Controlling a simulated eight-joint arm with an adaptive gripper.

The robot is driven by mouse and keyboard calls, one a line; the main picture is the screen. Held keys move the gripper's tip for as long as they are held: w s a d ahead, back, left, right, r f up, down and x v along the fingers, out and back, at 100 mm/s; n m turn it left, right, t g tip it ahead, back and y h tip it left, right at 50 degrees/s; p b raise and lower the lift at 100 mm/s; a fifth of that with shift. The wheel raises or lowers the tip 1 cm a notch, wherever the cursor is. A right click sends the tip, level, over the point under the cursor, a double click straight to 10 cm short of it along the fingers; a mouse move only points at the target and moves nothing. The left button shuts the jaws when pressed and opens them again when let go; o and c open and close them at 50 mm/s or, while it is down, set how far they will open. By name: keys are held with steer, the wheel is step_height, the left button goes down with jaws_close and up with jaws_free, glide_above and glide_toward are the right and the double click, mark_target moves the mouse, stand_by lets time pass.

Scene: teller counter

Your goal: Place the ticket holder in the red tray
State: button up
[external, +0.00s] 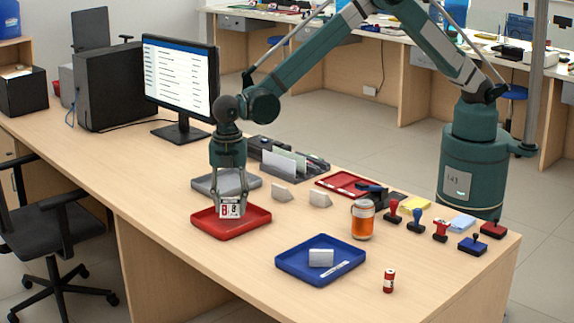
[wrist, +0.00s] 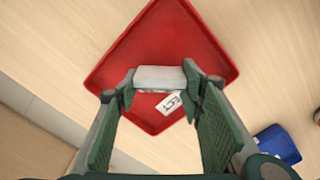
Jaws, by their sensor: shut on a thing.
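The red tray (external: 255,219) lies on the counter near its left edge. My gripper (external: 230,207) is over it, pointing down.
A grey tray (external: 211,183) is just behind the red one. A blue tray (external: 290,262) with a white block (external: 321,258) lies to the right. A monitor (external: 181,80) is behind left.

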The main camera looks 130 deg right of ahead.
mark_target(230, 201)
steer(key=shift+f, duration=1)
steer(key=shift+f, duration=0.2)
steer(key=o, duration=0.9)
steer(key=shift+r, duration=0.15)
step_height(230, 201, up, 12)
steer(key=shift+r+p, duration=0.1)
steer(key=shift+p, duration=0.55)
